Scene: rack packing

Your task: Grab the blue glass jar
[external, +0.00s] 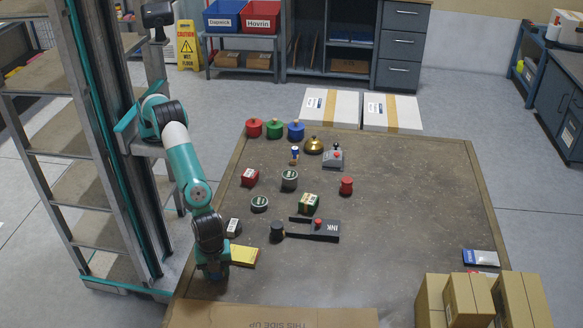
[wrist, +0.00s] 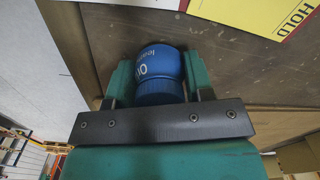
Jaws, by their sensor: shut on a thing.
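A blue jar (wrist: 159,66) with white lettering sits between the two green fingers of my gripper (wrist: 158,78) in the wrist view. The fingers press on it from both sides. In the external view my gripper (external: 214,272) points down at the near left corner of the table, and the jar is hidden behind it. From these views I cannot tell whether the jar touches the tabletop.
A yellow card (external: 244,257) lies close right of my gripper on the table (external: 400,220). Cardboard boxes (external: 470,300) stand at the near right. The table's right middle is clear.

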